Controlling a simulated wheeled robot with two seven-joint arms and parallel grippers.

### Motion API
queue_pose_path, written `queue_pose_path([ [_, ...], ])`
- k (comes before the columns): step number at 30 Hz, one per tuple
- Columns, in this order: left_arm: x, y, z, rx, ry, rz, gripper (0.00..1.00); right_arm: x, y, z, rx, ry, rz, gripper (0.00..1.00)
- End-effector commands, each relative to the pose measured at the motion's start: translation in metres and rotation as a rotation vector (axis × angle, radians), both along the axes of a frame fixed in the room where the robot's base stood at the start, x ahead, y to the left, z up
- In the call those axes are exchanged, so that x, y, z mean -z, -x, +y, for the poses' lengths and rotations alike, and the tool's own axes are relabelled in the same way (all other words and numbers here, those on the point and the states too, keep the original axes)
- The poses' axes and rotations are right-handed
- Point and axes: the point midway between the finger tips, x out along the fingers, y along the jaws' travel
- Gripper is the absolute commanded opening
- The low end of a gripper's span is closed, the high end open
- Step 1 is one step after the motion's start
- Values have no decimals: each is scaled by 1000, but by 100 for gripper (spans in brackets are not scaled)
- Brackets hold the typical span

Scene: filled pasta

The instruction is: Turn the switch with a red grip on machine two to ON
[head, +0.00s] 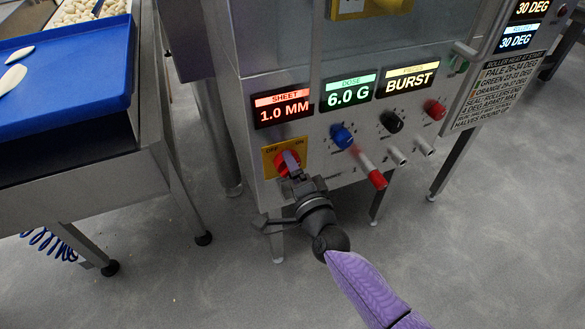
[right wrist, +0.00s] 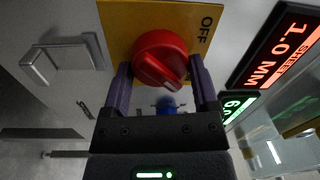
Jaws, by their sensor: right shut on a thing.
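The switch with a red grip (head: 280,168) sits on a yellow plate (head: 268,155) low on the front of a grey machine (head: 290,60). In the head view the plate reads OFF at left and ON at right. In the right wrist view the red grip (right wrist: 160,58) lies between the two fingers of my right gripper (right wrist: 162,82), which is shut on it. My right gripper (head: 290,162) partly covers the grip in the head view. I cannot tell clearly which label the grip points to. My left gripper is out of view.
Displays reading 1.0 MM (head: 283,107), 6.0 G (head: 349,92) and BURST (head: 407,80) sit above the switch. Blue (head: 342,136), black (head: 391,121) and red knobs (head: 434,109) and a red-tipped lever (head: 376,179) are to its right. A blue tray (head: 70,95) lies on the left table.

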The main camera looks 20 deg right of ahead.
Motion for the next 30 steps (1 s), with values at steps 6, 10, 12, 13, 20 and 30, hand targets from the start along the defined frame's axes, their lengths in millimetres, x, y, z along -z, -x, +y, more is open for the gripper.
queue_pose_path([
  [6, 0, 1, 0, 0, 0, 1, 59, 1, 1, 1, -2, -12, 5, 18],
  [10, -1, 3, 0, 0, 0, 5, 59, 1, 1, 1, -1, -12, 5, 18],
  [12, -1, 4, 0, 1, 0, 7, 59, 1, 1, 1, -1, -12, 5, 18],
  [13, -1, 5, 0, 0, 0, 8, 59, 1, 1, 1, -1, -12, 5, 18],
  [20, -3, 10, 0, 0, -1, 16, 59, 1, 0, 0, -1, -11, 3, 100],
  [30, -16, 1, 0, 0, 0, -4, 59, -2, 32, -1, -2, -8, 3, 100],
])
